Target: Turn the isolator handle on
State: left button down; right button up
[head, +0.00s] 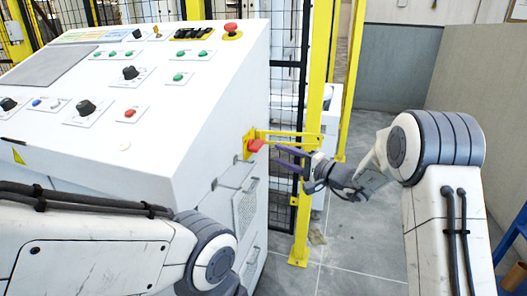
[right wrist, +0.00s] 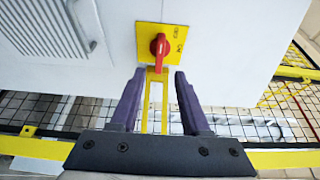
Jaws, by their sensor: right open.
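The red isolator handle (head: 255,145) sits on a yellow plate (head: 248,151) on the right side wall of the white control cabinet. In the right wrist view the red handle (right wrist: 158,46) stands in the middle of its yellow plate (right wrist: 177,40), ahead of the fingertips. My right gripper (head: 282,154) reaches in from the right, close to the handle. In the right wrist view my right gripper (right wrist: 156,73) is open, its two purple fingers spread and empty, with the handle just beyond the gap. My left arm shows at the lower left, but its gripper is out of view.
The white cabinet's sloped top (head: 100,90) carries several buttons and knobs and a red emergency stop (head: 231,27). A yellow post (head: 309,130) and black mesh fence stand close behind my right gripper. Open grey floor (head: 345,235) lies between the cabinet and my right arm.

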aim_at(261, 147)
jog(key=x, duration=0.7)
jog(key=shift+w+a, duration=0.1)
jog(key=shift+a, duration=0.15)
grip_shut()
